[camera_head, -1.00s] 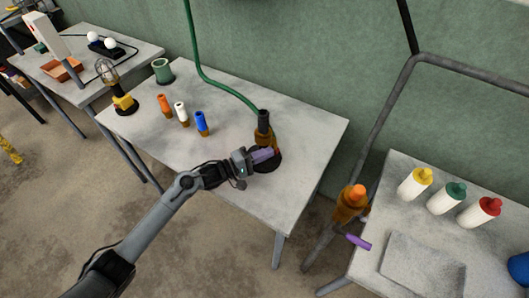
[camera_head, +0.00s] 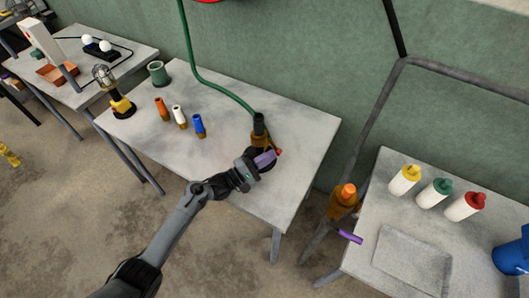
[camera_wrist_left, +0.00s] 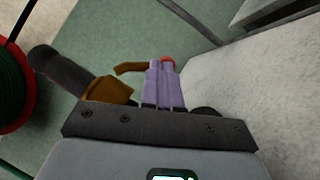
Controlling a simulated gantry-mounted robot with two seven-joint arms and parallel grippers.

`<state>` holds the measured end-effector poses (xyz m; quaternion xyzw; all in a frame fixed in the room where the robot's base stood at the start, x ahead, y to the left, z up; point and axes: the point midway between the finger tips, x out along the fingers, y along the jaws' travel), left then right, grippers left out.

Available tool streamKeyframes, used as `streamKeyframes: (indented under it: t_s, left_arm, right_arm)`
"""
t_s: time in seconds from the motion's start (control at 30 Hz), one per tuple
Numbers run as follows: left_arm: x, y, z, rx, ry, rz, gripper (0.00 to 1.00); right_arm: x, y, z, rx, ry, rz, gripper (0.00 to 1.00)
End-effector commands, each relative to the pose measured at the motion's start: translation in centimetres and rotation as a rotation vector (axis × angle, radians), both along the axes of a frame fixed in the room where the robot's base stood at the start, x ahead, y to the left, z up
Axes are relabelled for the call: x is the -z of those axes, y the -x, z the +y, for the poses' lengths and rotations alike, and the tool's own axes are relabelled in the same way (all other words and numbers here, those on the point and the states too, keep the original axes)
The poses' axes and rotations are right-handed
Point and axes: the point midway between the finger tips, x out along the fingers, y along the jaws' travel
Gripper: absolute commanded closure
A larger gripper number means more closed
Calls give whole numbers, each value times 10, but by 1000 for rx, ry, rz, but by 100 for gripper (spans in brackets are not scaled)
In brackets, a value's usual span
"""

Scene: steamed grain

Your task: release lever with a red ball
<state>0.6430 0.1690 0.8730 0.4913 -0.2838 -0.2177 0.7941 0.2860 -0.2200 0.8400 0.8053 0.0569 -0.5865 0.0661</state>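My left gripper (camera_head: 266,160) is over the right part of the middle table. Its two purple fingers are close together, and they show side by side in the left wrist view (camera_wrist_left: 164,85). The lever (camera_wrist_left: 130,68) is a brown-orange strip on a fitting with a dark top (camera_head: 259,124). It runs in behind my fingertips, and its red ball (camera_head: 279,152) shows just past them. In the left wrist view the red ball (camera_wrist_left: 168,60) is partly covered by the fingers. The lever's part at the fingertips is hidden.
A green hose (camera_head: 215,85) drops to the fitting. Orange (camera_head: 161,108), white (camera_head: 179,117) and blue (camera_head: 199,126) nozzles stand to its left. Bottles with yellow, green and red caps (camera_head: 436,192) stand on the right table. The middle table's front is clear.

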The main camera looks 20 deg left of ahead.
Motion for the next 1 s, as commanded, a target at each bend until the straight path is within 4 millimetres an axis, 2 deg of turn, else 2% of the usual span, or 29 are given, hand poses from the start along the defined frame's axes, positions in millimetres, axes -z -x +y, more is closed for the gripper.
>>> streamKeyframes:
  t_s: [0.03, 0.2, 0.33, 0.4, 0.47, 0.63, 0.77, 0.87, 1.0]
  left_arm:
    - [-5, 0, -4, 2, 2, 1, 100]
    - [-9, 1, -10, 3, 2, 1, 100]
    - [-13, 2, -16, 1, 134, 21, 100]
    - [-16, 2, -17, 0, 133, 20, 100]
    - [-18, 3, -19, 3, 132, 19, 100]
    - [-24, 3, -24, 0, 271, 42, 100]
    - [-30, 4, -26, 1, 264, 40, 100]
    - [-34, 4, -28, 0, 358, 54, 100]
    - [-32, 4, -27, 1, 359, 55, 100]
  right_arm:
    - [-8, 0, 0, 0, 0, 0, 100]
    - [-18, 0, 0, 0, 0, 0, 100]
    - [-25, 0, 1, 1, -3, -1, 100]
    - [-28, 0, 1, 3, -4, 0, 100]
    - [-30, 0, 1, 3, -4, 0, 100]
    - [-37, 0, 2, 6, -8, -1, 100]
    - [-41, 0, 3, 7, -11, 0, 100]
    - [-44, 0, 3, 7, -11, 0, 100]
    - [-43, 0, 3, 7, -12, 0, 100]
